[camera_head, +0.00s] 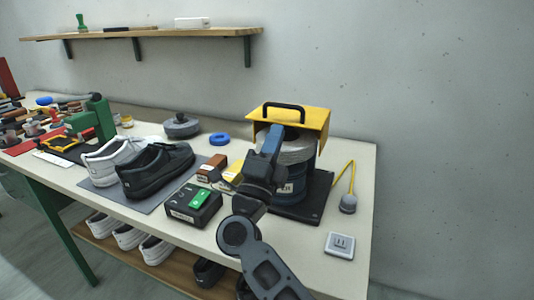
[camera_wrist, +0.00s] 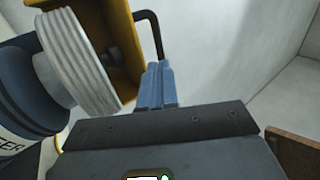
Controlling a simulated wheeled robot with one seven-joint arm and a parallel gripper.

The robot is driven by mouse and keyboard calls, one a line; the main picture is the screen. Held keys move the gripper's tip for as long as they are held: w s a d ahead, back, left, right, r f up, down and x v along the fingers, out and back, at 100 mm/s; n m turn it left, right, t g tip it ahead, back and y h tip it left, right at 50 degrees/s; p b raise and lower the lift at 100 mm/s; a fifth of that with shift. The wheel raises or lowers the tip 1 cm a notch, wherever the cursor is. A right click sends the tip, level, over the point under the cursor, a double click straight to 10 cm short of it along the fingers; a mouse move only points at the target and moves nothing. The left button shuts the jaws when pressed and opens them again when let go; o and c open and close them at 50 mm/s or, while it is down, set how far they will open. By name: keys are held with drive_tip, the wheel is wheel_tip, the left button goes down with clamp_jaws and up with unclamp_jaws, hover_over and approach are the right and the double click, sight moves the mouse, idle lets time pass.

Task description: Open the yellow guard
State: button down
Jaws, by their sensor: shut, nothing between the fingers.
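The yellow guard (camera_head: 312,120) sits over the grey ribbed wheel (camera_head: 292,152) of the blue machine (camera_head: 296,187) at the bench's right end. It looks lowered, with a black handle (camera_head: 284,108) on its top. In the wrist view the guard (camera_wrist: 124,45) is at the upper left, beside the ribbed wheel (camera_wrist: 78,68), and its handle (camera_wrist: 153,30) reaches down behind my fingertips. My gripper (camera_wrist: 158,72) is shut, blue fingers together, close to the handle; I cannot tell whether it touches. In the head view my gripper (camera_head: 271,141) is in front of the guard and hides part of the machine.
A black control box (camera_head: 192,206) with a green button, a black shoe (camera_head: 157,170) and a white shoe (camera_head: 106,162) stand to the left. A yellow cord (camera_head: 349,175) and a white switch plate (camera_head: 340,244) lie to the right. A wall shelf (camera_head: 140,34) hangs behind.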

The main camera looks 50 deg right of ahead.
sight(286, 108)
drive_tip(key=shift+p+x, duration=0.5)
drive_tip(key=shift+x, duration=1.85)
drive_tip(key=shift+r, duration=0.15)
